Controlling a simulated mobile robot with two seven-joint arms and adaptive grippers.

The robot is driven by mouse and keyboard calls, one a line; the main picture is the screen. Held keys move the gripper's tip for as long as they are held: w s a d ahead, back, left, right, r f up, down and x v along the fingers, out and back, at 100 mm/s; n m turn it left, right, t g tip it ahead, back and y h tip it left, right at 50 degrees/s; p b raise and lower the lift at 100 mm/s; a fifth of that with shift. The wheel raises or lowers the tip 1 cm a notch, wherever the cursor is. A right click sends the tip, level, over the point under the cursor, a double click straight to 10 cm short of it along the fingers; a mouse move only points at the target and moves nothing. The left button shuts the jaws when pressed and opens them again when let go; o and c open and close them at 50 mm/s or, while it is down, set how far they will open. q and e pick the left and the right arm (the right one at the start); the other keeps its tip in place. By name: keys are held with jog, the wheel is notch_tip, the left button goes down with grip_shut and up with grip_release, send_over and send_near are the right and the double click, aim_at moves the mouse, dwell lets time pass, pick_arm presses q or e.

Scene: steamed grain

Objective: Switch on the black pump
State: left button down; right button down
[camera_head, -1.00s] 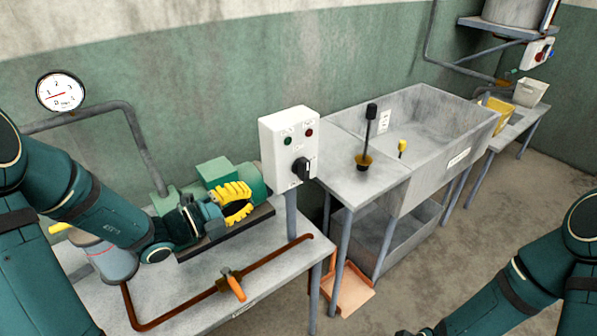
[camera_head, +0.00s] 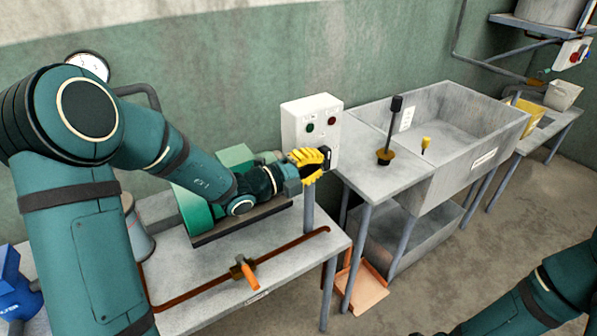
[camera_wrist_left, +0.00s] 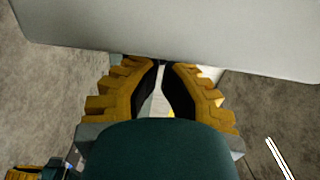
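A light grey control box (camera_head: 311,118) on a post carries a green and a red round lamp or button above a black rotary switch (camera_head: 326,153). My left gripper (camera_head: 318,162), with yellow ribbed fingers, is at the switch and partly covers it. I cannot tell whether they touch. In the left wrist view the left fingertips (camera_wrist_left: 161,64) almost meet just under the box's pale underside (camera_wrist_left: 190,30), with no clear object between them. A green pump or motor (camera_head: 236,157) on a dark base stands behind my left forearm. Part of my right gripper (camera_wrist_left: 25,173) shows at the wrist view's lower left.
A rusty pipe with an orange-handled valve (camera_head: 246,272) runs along the front of the metal table (camera_head: 215,290). A pressure gauge (camera_head: 88,66) is partly behind my left arm.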

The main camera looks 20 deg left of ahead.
pick_arm(q)
jog(key=shift+w+d, duration=0.3)
jog(key=shift+w, duration=0.1)
pick_arm(e)
jog(key=shift+f, duration=0.1)
pick_arm(q)
jog(key=shift+r, duration=0.1)
jog(key=shift+w+d+r+g+y+p, duration=0.15)
jog(key=shift+g+y+p, duration=0.4)
jog(key=shift+p, duration=1.65)
jog(key=shift+w+r+g+y+p, duration=0.1)
jog(key=shift+r+g+y+p, duration=0.4)
jog(key=shift+p, duration=1.75)
jog(key=shift+w+d+f+g+y+p, duration=0.1)
jog(key=shift+g+y+p, duration=0.45)
jog(key=shift+p, duration=1.65)
pick_arm(e)
notch_tip(320, 180, up, 14)
jog(key=w, duration=0.1)
jog(key=shift+w+d+f+t, duration=0.15)
jog(key=shift+w+d+t, duration=0.1)
jog(key=shift+w+t, duration=0.05)
pick_arm(q)
jog(key=shift+r, duration=0.1)
pick_arm(e)
jog(key=shift+r, duration=0.2)
